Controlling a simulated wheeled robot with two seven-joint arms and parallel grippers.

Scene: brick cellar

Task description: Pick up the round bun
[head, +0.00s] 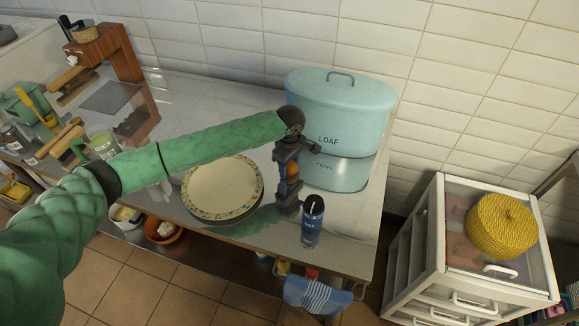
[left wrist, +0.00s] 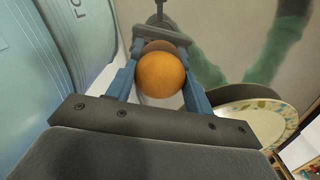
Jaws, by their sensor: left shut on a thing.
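The round bun (head: 292,169) is a small orange-brown ball between the fingers of my left gripper (head: 289,178). In the left wrist view the bun (left wrist: 161,75) sits between the two blue-grey fingers, touching or very close to both. In the head view the fingers partly cover it. I cannot tell how far it is above the counter. My right gripper is not in view.
A patterned plate (head: 222,188) lies left of the gripper. A dark blue bottle (head: 312,222) stands just in front. A white drawer cart (head: 432,245) is at right.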

